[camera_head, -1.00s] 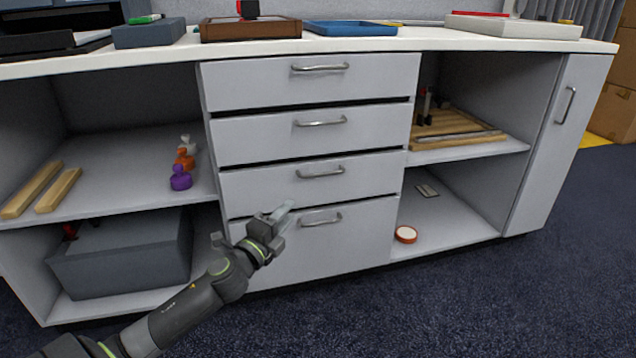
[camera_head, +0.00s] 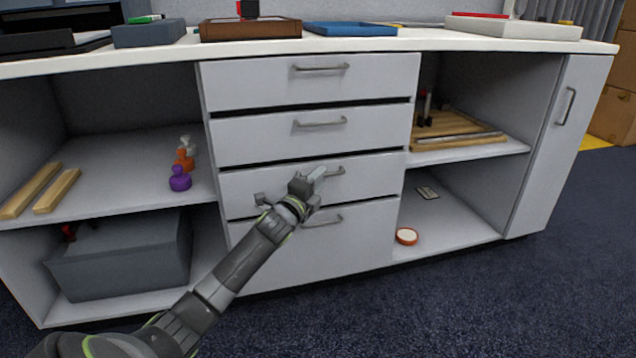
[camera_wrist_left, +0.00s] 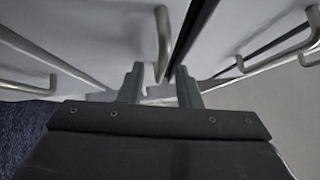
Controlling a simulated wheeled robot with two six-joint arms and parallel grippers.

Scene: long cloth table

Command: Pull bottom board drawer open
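A stack of drawers fills the middle of the white cabinet, and all look shut. The bottom drawer (camera_head: 345,250) is the tallest, with a metal bar handle (camera_head: 324,221) near its top edge. My left gripper (camera_head: 313,180) is in front of the drawer just above it, near that drawer's handle (camera_head: 334,171). In the left wrist view the fingers (camera_wrist_left: 160,85) are open and apart, with one handle (camera_wrist_left: 163,45) ahead between them. Another handle (camera_wrist_left: 30,86) lies off to the left, on the carpet side. I cannot tell whether the fingers touch anything. My right gripper is not in view.
Open shelves flank the drawers. The right ones hold wooden boards (camera_head: 455,138) and a round orange-rimmed item (camera_head: 406,236). Dark carpet (camera_head: 440,310) lies clear in front.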

